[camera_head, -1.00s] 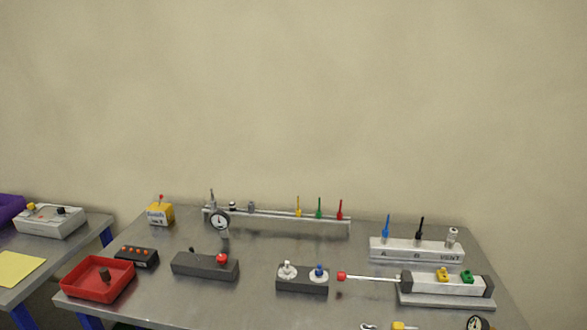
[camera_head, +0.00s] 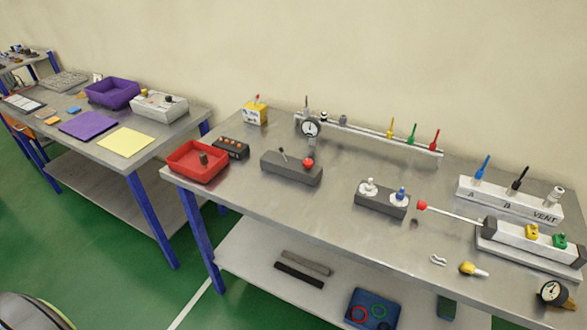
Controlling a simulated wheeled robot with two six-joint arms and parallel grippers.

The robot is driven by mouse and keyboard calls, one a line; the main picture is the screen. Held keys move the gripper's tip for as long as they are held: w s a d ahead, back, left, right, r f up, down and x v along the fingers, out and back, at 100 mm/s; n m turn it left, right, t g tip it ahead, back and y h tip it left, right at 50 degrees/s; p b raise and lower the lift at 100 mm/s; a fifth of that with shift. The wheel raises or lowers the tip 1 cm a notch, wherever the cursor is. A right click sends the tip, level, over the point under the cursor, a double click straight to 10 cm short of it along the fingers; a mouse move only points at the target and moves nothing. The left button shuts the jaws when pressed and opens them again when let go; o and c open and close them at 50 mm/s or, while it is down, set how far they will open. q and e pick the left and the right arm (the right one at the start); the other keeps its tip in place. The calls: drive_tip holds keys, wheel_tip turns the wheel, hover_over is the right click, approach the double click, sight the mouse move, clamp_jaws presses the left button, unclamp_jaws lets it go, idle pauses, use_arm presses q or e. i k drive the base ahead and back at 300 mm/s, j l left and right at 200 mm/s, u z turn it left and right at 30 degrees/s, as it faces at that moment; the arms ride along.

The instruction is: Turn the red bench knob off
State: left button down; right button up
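Several red parts show on the metal bench (camera_head: 335,215). A round red knob (camera_head: 308,162) sits on the right end of a dark grey block (camera_head: 290,170), beside a small thin lever. A red lever (camera_head: 434,142) stands at the right end of the manifold rail at the back. A red ball (camera_head: 422,205) caps the rod of the cylinder at the right. I cannot tell from the picture which one is the bench knob, or whether any is on or off. Neither of my grippers is in view.
A red tray (camera_head: 182,168) is at the bench's left end. A dark block with white and blue knobs (camera_head: 372,200) stands mid-bench. A second table (camera_head: 110,150) with a purple bin (camera_head: 112,92) is at left. Green floor (camera_head: 110,240) is open in front.

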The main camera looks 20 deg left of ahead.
sight(307, 163)
drive_tip(key=i+j, duration=0.1)
drive_tip(key=j, duration=0.45)
drive_tip(key=j+u, duration=0.15)
drive_tip(key=j, duration=0.4)
drive_tip(key=i+j, duration=0.2)
drive_tip(key=j, duration=0.35)
